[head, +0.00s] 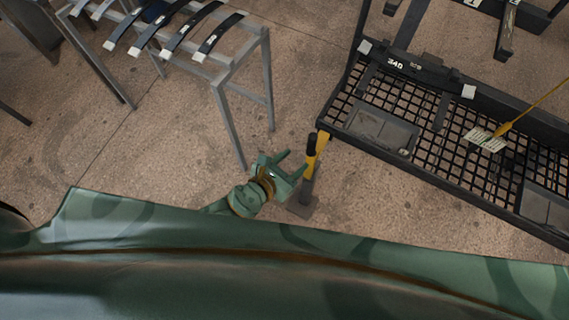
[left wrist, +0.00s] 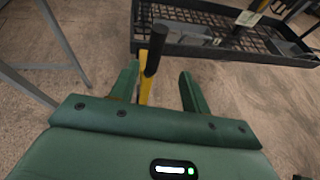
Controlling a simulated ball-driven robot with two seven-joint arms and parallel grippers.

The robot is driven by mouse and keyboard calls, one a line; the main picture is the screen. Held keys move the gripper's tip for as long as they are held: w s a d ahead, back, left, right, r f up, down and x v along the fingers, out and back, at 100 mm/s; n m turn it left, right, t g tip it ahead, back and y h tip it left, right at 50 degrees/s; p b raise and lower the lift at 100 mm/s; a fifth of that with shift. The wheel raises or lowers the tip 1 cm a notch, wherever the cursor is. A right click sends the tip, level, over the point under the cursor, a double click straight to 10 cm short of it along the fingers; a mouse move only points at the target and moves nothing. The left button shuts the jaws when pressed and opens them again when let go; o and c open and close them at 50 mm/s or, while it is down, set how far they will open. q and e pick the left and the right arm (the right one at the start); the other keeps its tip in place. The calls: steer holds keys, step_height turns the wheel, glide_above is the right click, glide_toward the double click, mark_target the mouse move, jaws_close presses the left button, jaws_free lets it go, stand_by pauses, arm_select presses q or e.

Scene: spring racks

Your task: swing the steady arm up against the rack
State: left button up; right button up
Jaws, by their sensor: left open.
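The steady arm (head: 318,152) is a yellow bar with a black grip at the near left corner of the black mesh rack (head: 325,122). A dark foot (head: 302,207) shows on the floor below it. My left gripper (head: 288,163) is open just left of the bar in the head view. In the left wrist view the black grip (left wrist: 154,48) and yellow bar (left wrist: 145,91) appear between the spread fingers (left wrist: 160,80), nearer the left finger. I cannot tell whether they touch. My right gripper is in neither view.
A grey metal stand (head: 232,130) with several dark curved leaf springs (head: 185,30) stands at the upper left. The rack holds flat grey boxes (head: 382,130) and a paper tag (head: 485,139) on a yellow cord. Bare concrete floor lies between stand and rack.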

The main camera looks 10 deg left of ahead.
arm_select(q)
steer(key=v, duration=0.3)
steer(key=shift+s+a, duration=0.1)
steer(key=shift+s, duration=0.1)
stand_by(0.4)
steer(key=s+a+f+n+g+y, duration=0.35)
steer(key=a+f+n, duration=0.55)
steer(key=n, duration=0.4)
steer(key=s+a+f+n+g+y, duration=0.2)
steer(key=s+a+f+n, duration=0.4)
steer(key=f+n, duration=0.6)
steer(key=s+a+f+n+g, duration=0.1)
steer(key=s+f+n, duration=0.1)
steer(key=s+n, duration=0.2)
steer(key=s+a+f+n+g+y+b, duration=0.1)
steer(key=s+n, duration=0.4)
steer(key=s, duration=0.6)
steer(key=s+a+f+n+g+b, duration=0.1)
steer(key=s+a+f+n+g, duration=0.1)
steer(key=s, duration=0.6)
step_height(320, 180, down, 3)
steer(key=n+g, duration=0.1)
steer(key=n, duration=0.1)
steer(key=shift+s+a+n, duration=0.25)
steer(key=shift+a+n, duration=0.05)
steer(key=shift+n, duration=0.1)
